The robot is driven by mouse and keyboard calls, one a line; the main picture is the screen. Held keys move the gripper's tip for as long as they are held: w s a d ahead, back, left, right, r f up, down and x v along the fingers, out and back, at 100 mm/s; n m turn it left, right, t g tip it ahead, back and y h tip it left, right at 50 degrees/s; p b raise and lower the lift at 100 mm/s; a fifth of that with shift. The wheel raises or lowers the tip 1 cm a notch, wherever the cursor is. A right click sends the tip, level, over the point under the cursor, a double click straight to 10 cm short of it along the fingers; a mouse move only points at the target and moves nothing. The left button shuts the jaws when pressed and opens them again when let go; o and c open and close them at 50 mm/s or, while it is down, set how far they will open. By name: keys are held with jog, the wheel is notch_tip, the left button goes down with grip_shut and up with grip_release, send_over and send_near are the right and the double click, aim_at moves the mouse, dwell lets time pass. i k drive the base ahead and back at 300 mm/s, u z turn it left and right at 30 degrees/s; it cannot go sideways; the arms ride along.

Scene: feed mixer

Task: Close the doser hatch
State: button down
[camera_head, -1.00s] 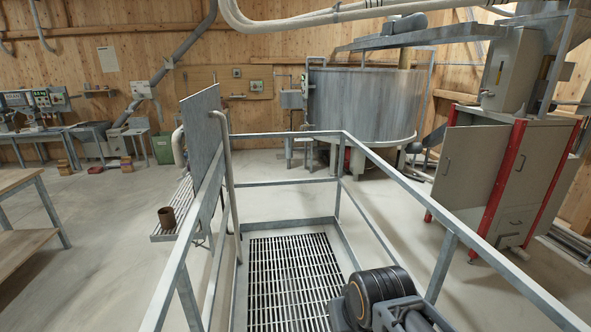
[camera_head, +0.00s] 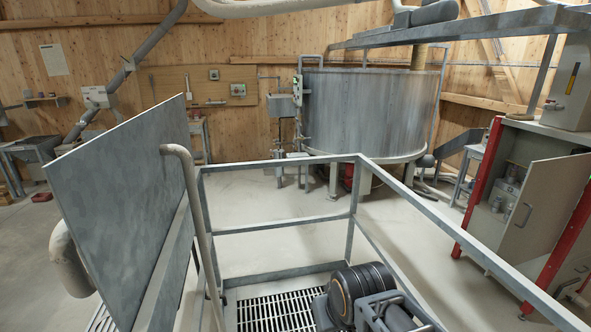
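No part is labelled as the doser hatch. At the right edge, a beige door (camera_head: 540,207) with a grey handle stands open on a cabinet with red posts (camera_head: 482,180). Items show inside the cabinet, and its right side is cut off by the frame. A large flat grey metal panel (camera_head: 125,200) stands upright and tilted at the left, beside the railing; I cannot tell whether it is a hatch. My gripper is not in view. Only a black joint and grey links of my arm show at the bottom, apart from the door and panel.
Grey metal railing (camera_head: 280,227) surrounds a slatted floor grate (camera_head: 275,312) in front of me. A large round grey tank (camera_head: 368,110) stands behind it, with pipes overhead. Open concrete floor (camera_head: 262,190) lies between railing and tank.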

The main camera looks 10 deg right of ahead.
aim_at(552, 190)
jog(key=i, duration=2.05)
jog(key=z, duration=3.05)
jog(key=i, duration=1)
